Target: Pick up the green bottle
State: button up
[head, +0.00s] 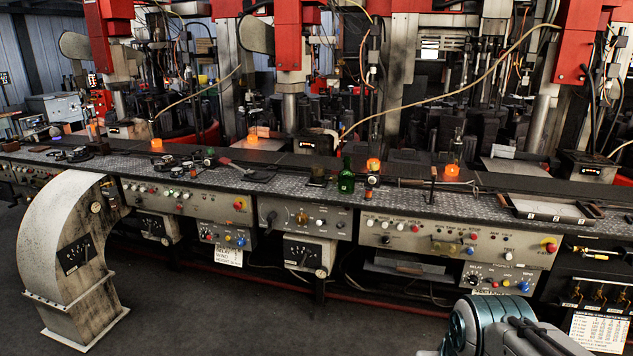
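The green bottle (346,176) stands upright near the front edge of the long metal-topped bench (465,206), right of the middle of the head view. A small dark box-like item (317,175) is just to its left. A small reddish item (370,180) is just to its right, with a glowing orange piece (373,165) close behind. Part of my arm shows at the bottom right of the picture, well in front of the bench and apart from the bottle. My gripper's fingers do not show.
Control panels (455,240) run along the bench front below the bottle. A shallow tray (548,208) lies on the bench at right. A curved pale metal housing (62,255) stands on the floor at left. The floor (240,325) before the bench is clear. Red-topped machines rise behind.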

aim_at(346, 178)
jog(key=u, duration=0.8)
jog(key=i, duration=1.3)
jog(key=u, duration=0.4)
jog(key=i, duration=1.2)
jog(key=z, duration=1.35)
jog(key=i, duration=0.85)
jog(key=z, duration=0.8)
